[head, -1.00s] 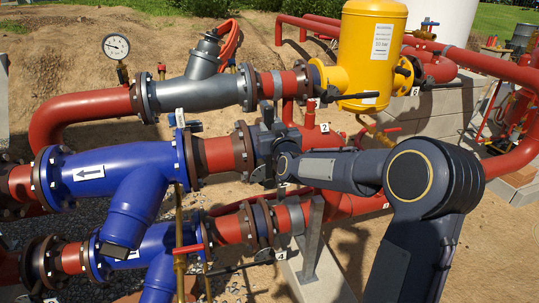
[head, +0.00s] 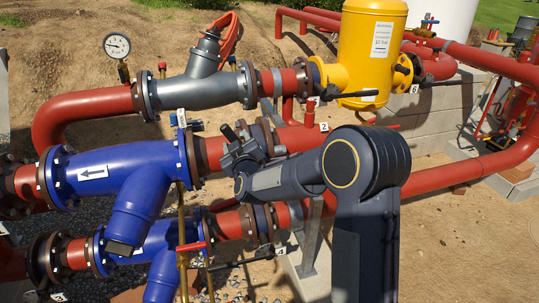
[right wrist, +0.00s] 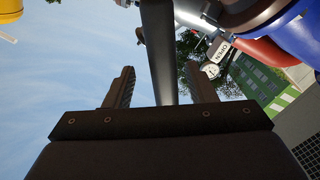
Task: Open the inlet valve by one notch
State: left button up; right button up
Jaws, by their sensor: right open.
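My right gripper (head: 232,143) is open at the middle pipe line, in front of the flanged valve body (head: 270,135) right of the blue fitting. In the right wrist view, a long dark grey bar (right wrist: 158,45), which looks like a valve lever, runs between the spread fingers (right wrist: 160,88). I cannot tell whether they touch it. A small plate with lettering and a round mark (right wrist: 212,60) shows right of the bar. My arm and gripper hide part of this valve in the head view. Which valve is the inlet cannot be read. My left gripper is not in view.
The blue fitting (head: 115,172) with an arrow label lies left of the gripper. A grey fitting (head: 195,93) and yellow vessel (head: 372,45) stand behind. A lower valve has a black lever (head: 240,265). Red pipes crowd the area; sandy ground (head: 450,230) is free at right.

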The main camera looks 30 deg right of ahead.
jog(key=o, duration=0.5)
jog(key=shift+c, duration=0.2)
jog(key=shift+s, duration=0.1)
jog(key=b+v, duration=0.1)
jog(key=v, duration=0.5)
jog(key=shift+s, duration=0.4)
jog(key=s+a+f+m+g+y, duration=0.1)
jog(key=s+a+f+g+y, duration=0.1)
jog(key=s, duration=0.9)
jog(key=s+a+f+m+g+y+b, duration=0.1)
jog(key=s+g, duration=0.5)
jog(key=s, duration=0.6)
jog(key=s+a+f+m+g+y, duration=0.2)
jog(key=s+f+y, duration=0.3)
jog(key=s, duration=0.7)
jog(key=shift+s+a+f+m+g, duration=0.25)
jog(key=shift+a+f+m+g, duration=0.25)
jog(key=shift+f+g, duration=0.35)
